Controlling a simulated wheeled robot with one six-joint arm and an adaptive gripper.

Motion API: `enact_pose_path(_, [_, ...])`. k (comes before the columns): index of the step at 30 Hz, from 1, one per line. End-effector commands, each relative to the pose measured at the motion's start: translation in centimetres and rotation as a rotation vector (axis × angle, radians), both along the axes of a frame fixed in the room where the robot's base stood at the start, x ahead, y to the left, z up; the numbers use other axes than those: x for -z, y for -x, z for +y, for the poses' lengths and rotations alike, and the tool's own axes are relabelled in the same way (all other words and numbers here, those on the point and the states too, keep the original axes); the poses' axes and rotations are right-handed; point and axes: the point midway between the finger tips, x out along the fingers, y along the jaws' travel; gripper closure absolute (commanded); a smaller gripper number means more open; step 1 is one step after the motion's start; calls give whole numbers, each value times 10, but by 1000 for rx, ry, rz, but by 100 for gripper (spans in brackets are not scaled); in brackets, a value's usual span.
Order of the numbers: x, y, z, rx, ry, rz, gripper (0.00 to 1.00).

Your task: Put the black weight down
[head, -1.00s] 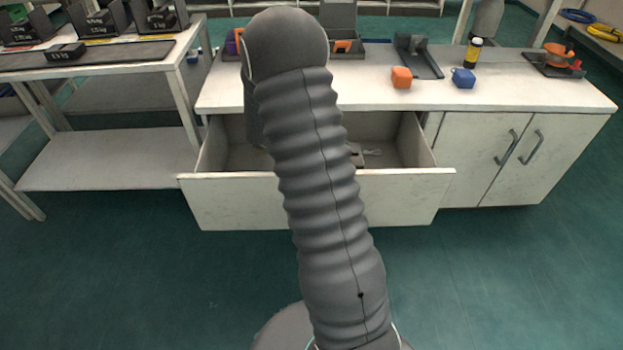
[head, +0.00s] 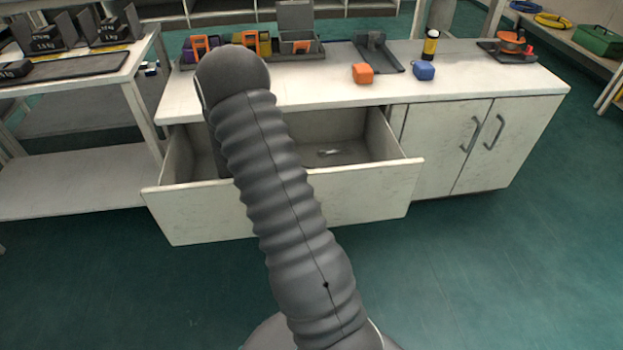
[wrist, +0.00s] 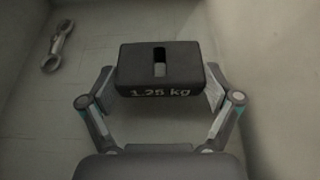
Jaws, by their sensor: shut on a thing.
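The black weight (wrist: 160,70), a block with a slot in its top and "1.25 kg" on its near face, is in the wrist view. My gripper (wrist: 158,88) is shut on it, one finger at each side. They are inside the open drawer (head: 365,193); the drawer floor (wrist: 105,35) shows around the weight. I cannot tell whether the weight touches the floor. In the head view my arm hides the gripper and weight.
A wrench (wrist: 57,46) lies left of the weight on the drawer floor. The drawer wall (wrist: 250,70) is close on the right. A shelf table (head: 75,75) stands left.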

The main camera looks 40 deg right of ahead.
Motion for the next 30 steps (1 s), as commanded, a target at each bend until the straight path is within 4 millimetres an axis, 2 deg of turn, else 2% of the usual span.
enact_pose_path(3, [14,0,0,0,3,2,80])
enact_pose_path(6, [21,0,0,0,3,1,80])
enact_pose_path(17, [23,0,0,1,3,-1,80])
enact_pose_path(18, [25,0,0,0,0,0,8])
enact_pose_path(19, [25,0,0,0,0,-1,1])
enact_pose_path(30, [23,0,0,0,0,-1,0])
